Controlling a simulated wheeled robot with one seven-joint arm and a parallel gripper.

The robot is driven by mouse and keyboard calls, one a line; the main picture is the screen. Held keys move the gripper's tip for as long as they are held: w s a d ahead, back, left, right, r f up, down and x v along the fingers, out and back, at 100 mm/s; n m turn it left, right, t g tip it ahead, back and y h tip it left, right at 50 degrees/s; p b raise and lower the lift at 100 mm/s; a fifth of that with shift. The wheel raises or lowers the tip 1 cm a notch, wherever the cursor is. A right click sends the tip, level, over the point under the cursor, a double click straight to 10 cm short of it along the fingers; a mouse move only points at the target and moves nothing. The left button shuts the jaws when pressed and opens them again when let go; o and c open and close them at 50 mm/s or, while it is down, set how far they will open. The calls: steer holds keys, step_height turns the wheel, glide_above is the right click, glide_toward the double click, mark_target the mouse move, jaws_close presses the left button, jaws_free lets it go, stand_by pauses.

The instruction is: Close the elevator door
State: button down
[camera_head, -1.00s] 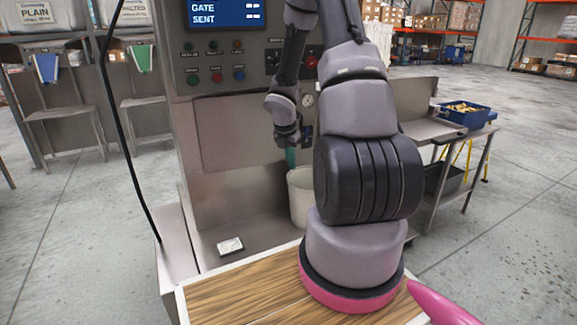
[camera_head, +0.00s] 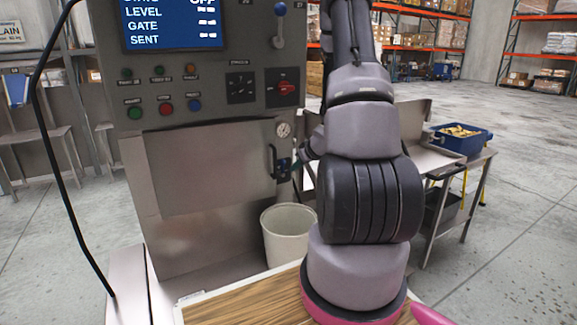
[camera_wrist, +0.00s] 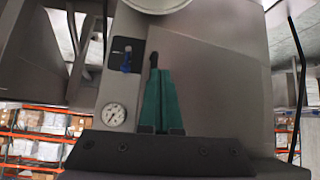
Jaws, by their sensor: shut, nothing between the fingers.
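The elevator door looks like the plain steel panel (camera_head: 205,175) on the front of the grey machine, below its controls. A black handle (camera_head: 272,162) stands at its right edge. I cannot tell whether the panel is fully flush. In the wrist view, the panel (camera_wrist: 205,80) fills the middle right. My gripper (camera_wrist: 160,72) has its teal fingers together and empty, in front of the black handle (camera_wrist: 153,59), whose end shows past the tips. The rest of the handle is hidden, and I cannot tell whether they touch. In the head view my arm mostly hides the gripper.
A round gauge (camera_head: 283,129) sits by the panel's upper right corner. A whitish bucket (camera_head: 288,235) stands below the panel. A steel table with a blue bin (camera_head: 460,139) stands to the right. A black cable (camera_head: 55,160) hangs on the left. Open floor lies at far right.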

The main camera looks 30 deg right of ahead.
glide_toward(276, 173)
steer(key=shift+m, duration=0.3)
steer(key=x, duration=0.5)
steer(key=shift+s+f, duration=0.3)
steer(key=shift+f, duration=0.1)
steer(key=shift+w, duration=0.65)
